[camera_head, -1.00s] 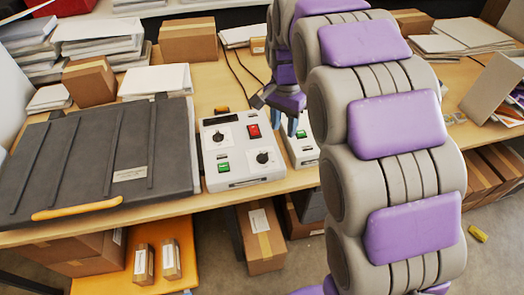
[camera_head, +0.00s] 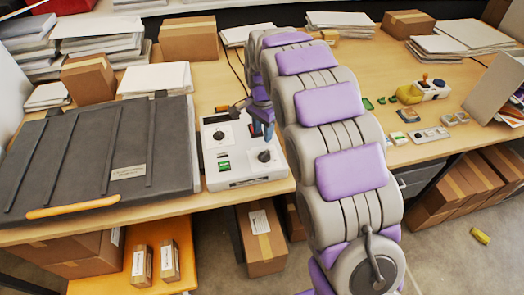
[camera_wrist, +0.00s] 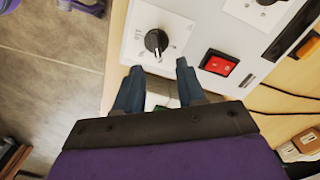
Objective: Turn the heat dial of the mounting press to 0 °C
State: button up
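The mounting press shows in the head view as a flat dark grey press (camera_head: 95,150) with a yellow front bar, beside a white control box (camera_head: 240,178). The box has a black dial (camera_head: 218,135) at back left and another (camera_head: 264,156) at front right. Their labels are too small to read, so I cannot tell which sets heat. In the wrist view, the front-right dial (camera_wrist: 157,42) lies just beyond my gripper (camera_wrist: 157,80), roughly between the lines of its fingers. My gripper is open and empty, fingers apart on either side. It also shows in the head view (camera_head: 262,126), above the box's right side.
A red switch (camera_wrist: 218,62) sits beside the dial, close to one finger. A green switch (camera_head: 224,166) is at the box's front left. Cardboard boxes and paper stacks (camera_head: 157,79) stand behind; small parts (camera_head: 430,134) lie at right.

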aim_at(265, 152)
jog(key=f, duration=0.2)
jog(key=f+b, duration=0.1)
jog(key=f, duration=0.2)
jog(key=d+f, duration=0.1)
jog(key=f, duration=0.2)
jog(key=shift+f, duration=0.15)
jog(key=shift+a+f+b, duration=0.3)
jog(key=shift+a+f, duration=0.05)
jog(key=shift+d, duration=0.55)
jog(key=c, duration=0.3)
jog(key=shift+a, duration=0.25)
grip_shut()
